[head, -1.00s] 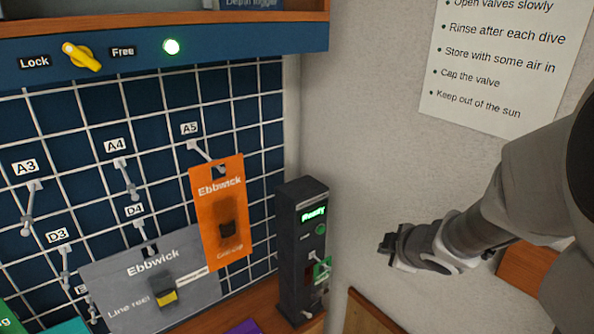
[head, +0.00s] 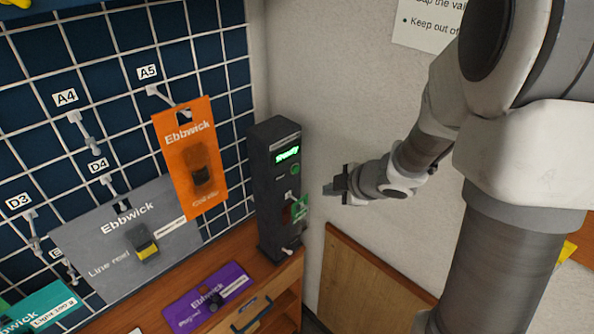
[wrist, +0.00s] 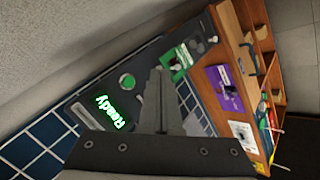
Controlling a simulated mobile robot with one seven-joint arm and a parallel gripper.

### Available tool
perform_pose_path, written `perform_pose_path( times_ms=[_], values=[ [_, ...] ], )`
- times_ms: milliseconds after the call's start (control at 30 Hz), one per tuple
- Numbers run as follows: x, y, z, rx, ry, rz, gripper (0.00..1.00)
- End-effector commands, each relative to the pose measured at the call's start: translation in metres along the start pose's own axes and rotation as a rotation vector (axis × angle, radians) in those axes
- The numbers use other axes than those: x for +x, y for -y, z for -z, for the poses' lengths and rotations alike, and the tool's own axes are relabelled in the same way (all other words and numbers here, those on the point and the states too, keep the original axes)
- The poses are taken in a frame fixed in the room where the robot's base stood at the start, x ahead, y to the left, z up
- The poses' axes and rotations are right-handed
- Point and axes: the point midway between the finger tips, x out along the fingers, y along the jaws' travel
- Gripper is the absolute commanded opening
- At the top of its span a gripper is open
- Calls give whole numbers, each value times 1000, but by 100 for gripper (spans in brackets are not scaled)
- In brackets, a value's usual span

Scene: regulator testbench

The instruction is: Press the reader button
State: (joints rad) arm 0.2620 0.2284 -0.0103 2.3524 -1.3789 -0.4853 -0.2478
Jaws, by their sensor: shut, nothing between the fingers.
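The reader (head: 262,190) is a tall black box standing at the wooden bench's right end, by the wall. Its screen (head: 287,154) glows green with "Ready". Below the screen is a small round green button (head: 295,169). In the wrist view the green button (wrist: 127,81) shows between the lit screen (wrist: 113,112) and a green card (wrist: 178,62). My gripper (head: 328,189) is shut and empty, to the right of the reader and apart from it in the head view. In the wrist view the closed fingers (wrist: 158,75) point toward the reader and hide part of its front.
The green card (head: 299,208) sits low on the reader's front, close to my gripper's height. A purple Ebbwick card (head: 208,298) lies on the bench (head: 240,250). Orange (head: 189,145) and grey (head: 85,245) cards hang on the grid at left. The wall is at right.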

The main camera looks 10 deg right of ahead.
Motion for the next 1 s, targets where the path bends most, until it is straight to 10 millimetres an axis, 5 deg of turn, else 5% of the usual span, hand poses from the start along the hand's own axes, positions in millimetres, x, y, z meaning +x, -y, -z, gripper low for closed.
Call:
perform_pose_path(
  times_ms=[500,1000],
  values=[
    [45,-33,33,0,-1,1,0],
    [50,-36,36,1,0,0,0]
  ],
)
